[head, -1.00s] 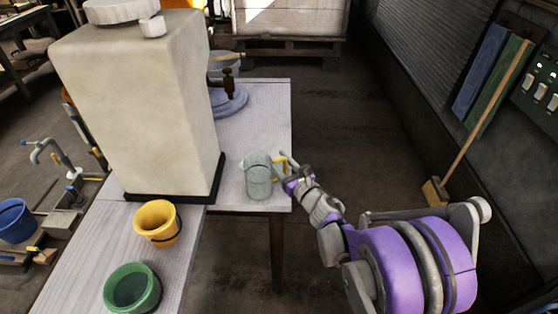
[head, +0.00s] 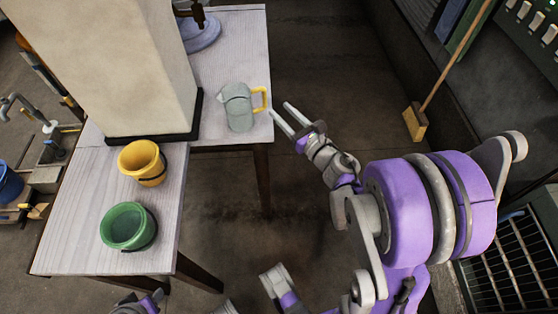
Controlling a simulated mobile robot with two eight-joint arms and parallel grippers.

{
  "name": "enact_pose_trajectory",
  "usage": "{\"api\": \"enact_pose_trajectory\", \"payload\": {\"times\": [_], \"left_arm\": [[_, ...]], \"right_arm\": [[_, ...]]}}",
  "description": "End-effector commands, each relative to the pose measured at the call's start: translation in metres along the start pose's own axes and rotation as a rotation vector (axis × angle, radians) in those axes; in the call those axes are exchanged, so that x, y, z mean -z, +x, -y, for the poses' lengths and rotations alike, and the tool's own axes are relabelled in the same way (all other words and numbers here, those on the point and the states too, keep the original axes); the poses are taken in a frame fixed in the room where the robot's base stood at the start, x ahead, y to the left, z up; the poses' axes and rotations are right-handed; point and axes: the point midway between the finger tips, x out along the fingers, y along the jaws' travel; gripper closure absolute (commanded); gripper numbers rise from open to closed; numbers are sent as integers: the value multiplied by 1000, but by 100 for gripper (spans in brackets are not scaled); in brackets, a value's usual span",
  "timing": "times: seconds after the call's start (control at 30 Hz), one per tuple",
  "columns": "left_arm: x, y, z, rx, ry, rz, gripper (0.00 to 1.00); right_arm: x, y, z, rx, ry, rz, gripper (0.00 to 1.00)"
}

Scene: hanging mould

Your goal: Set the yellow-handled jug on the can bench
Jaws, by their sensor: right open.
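The jug (head: 238,108) is grey-green and stands upright on the pale wooden bench top (head: 235,50), near its front right corner. Its yellow handle (head: 260,100) points right. My right gripper (head: 279,109) is open and empty, just right of the handle, with its fingers apart and pointing at it. A small gap shows between the fingertips and the handle. Part of my left arm (head: 145,302) shows at the bottom edge, cut off, so its jaws cannot be made out. I cannot tell from labels which bench section is the can bench.
A yellow pot (head: 142,162) and a green pot (head: 128,227) stand on the near bench section (head: 75,220). A tall beige block (head: 110,60) on a dark base stands behind them. A broom (head: 416,122) leans on the right wall.

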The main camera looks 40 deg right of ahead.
Motion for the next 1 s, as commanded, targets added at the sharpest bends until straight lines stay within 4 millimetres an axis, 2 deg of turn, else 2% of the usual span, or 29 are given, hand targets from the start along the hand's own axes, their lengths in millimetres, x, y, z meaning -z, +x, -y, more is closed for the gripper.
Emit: {"api": "enact_pose_trajectory", "payload": {"times": [0.07,0.13,0.2,0.27,0.3,0.37,0.4,0.53,0.6,0.73,0.83,1.0], "left_arm": [[0,0,0,0,0,0,50],[0,0,0,0,0,0,50],[0,0,0,0,0,0,50],[0,0,0,0,0,0,50],[0,0,0,0,0,0,50],[0,0,0,0,0,0,50],[0,0,0,0,0,0,50],[0,0,0,0,0,0,50],[0,0,0,0,0,0,50],[0,0,0,0,0,0,50],[0,0,0,0,0,0,50],[0,0,0,0,0,0,50]], "right_arm": [[-8,2,0,51,148,6,54],[-17,1,2,137,386,14,54],[-20,-3,3,250,710,22,54],[-14,-13,0,367,1027,26,54],[-6,-22,-5,453,1239,26,54],[10,-39,-17,596,1548,24,54],[23,-54,-28,701,1743,21,54],[62,-109,-78,1091,2243,15,54],[77,-138,-105,1301,2410,18,54],[90,-178,-140,1600,2561,37,54],[93,-192,-152,1711,2595,51,54],[94,-194,-153,1736,2602,58,54]]}}
